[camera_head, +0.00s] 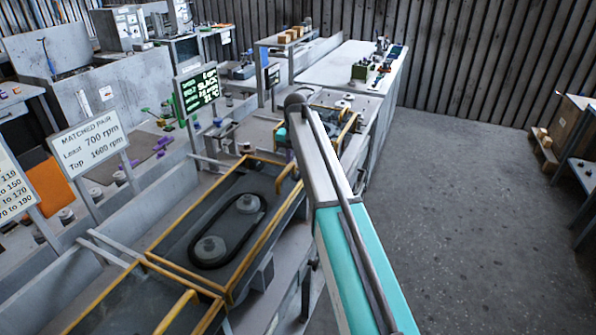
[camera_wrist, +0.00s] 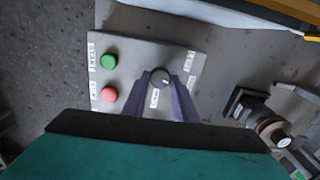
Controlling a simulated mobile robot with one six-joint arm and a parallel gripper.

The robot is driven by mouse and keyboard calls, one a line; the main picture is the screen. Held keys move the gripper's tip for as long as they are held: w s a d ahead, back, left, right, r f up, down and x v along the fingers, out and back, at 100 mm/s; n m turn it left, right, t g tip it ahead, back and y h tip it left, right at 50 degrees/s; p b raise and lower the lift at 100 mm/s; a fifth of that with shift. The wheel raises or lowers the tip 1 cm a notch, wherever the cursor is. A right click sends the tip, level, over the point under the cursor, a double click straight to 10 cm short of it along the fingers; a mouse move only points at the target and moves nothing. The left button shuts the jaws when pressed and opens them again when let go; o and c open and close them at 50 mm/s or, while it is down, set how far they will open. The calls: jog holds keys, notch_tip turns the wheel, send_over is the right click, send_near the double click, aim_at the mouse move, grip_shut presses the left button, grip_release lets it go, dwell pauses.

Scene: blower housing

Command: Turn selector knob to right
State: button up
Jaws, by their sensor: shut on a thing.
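The selector knob (camera_wrist: 159,77) is a dark round knob with a pale mark, on a light grey control panel (camera_wrist: 140,45) in the wrist view. Small labels sit around it; their text is too small to read surely. My gripper (camera_wrist: 160,82) has its two purple-grey fingers on either side of the knob and is shut on it. A green button (camera_wrist: 108,62) labelled START and a red button (camera_wrist: 109,95) sit on the panel to the left of the knob. In the head view my arm hides the gripper, and I cannot make out the knob.
In the wrist view a dark fitting with a round end (camera_wrist: 270,128) stands right of the panel. In the head view a yellow-edged belt unit (camera_head: 165,245) with two pulleys, a lit green-text display (camera_head: 197,92) and a "Matched pair" sign (camera_head: 88,141) stand left of my arm.

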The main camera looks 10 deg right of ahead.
jog(key=shift+d+m, duration=0.15)
jog(key=shift+m, duration=0.15)
jog(key=o, duration=1)
jog(key=shift+o, duration=0.2)
jog(key=shift+r, duration=0.1)
notch_tip(320, 180, up, 14)
jog(key=p, duration=0.7)
jog(key=shift+f, duration=0.25)
